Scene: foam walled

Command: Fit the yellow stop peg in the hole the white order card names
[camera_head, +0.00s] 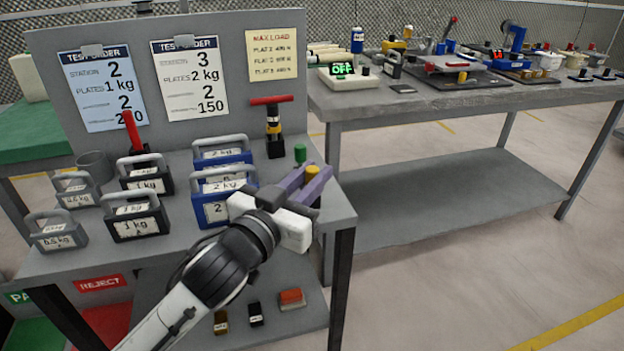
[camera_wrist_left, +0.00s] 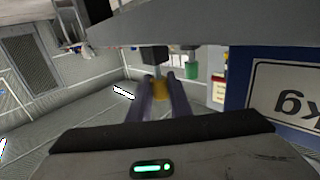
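The white order card (camera_head: 189,78) is on the grey back panel and reads station 3, plates 2 kg, then 2 and 150. The yellow stop peg (camera_head: 312,172) is near the right edge of the grey bench. My left gripper (camera_head: 317,174) has its purple fingers on both sides of the peg, with little or no gap. In the left wrist view the yellow peg (camera_wrist_left: 160,89) shows between the fingers (camera_wrist_left: 161,100), by a dark part. A green peg (camera_head: 300,153) stands just behind and also shows in the wrist view (camera_wrist_left: 192,71). My right gripper is out of view.
A blue order card (camera_head: 102,90) reads station 2. Blue 2 kg weights (camera_head: 222,190) stand close left of the gripper; black 1 kg weights (camera_head: 135,216) are farther left. A red-handled tool (camera_head: 273,125) stands behind. A second table (camera_head: 440,100) with several fixtures is at right.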

